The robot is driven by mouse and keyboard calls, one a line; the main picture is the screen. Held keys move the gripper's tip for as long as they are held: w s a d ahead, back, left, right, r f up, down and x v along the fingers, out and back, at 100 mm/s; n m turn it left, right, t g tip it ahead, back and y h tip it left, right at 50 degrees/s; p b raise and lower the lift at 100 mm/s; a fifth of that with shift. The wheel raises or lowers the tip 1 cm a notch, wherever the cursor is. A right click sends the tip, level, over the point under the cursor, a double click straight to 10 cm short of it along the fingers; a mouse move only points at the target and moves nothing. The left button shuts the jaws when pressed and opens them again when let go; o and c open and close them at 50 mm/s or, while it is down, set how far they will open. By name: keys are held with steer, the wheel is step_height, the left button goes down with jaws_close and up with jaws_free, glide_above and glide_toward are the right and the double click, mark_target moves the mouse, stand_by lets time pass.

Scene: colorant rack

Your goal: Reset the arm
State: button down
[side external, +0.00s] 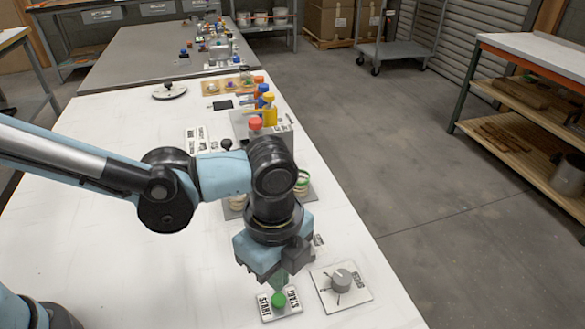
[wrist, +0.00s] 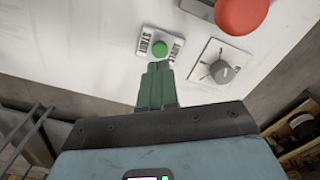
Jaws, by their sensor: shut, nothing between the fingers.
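My gripper (side external: 275,280) points down at the front part of the white table (side external: 150,240). In the wrist view its green fingers (wrist: 158,66) are together, with nothing between them. A green button (side external: 278,299) on a white START plate lies close to the fingertips; it also shows in the wrist view (wrist: 159,48). I cannot tell whether the fingers touch it. My arm reaches in from the left and is bent at the wrist.
A grey dial (side external: 343,279) on a white plate sits right of the button. Red (side external: 256,124), yellow (side external: 270,108) and blue (side external: 268,97) topped parts stand behind my wrist. A jar (side external: 302,184) is partly hidden. The table's left side is clear.

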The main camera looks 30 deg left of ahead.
steer(key=shift+r, duration=0.25)
steer(key=w+a+r+n+t, duration=0.1)
steer(key=a+r+n+t, duration=0.2)
steer(key=a+n, duration=0.7)
steer(key=a+r+n+t, duration=0.4)
steer(key=a+n, duration=0.7)
steer(key=a, duration=0.6)
steer(key=shift+w+a, duration=0.15)
steer(key=shift+w, duration=0.2)
stand_by(2.0)
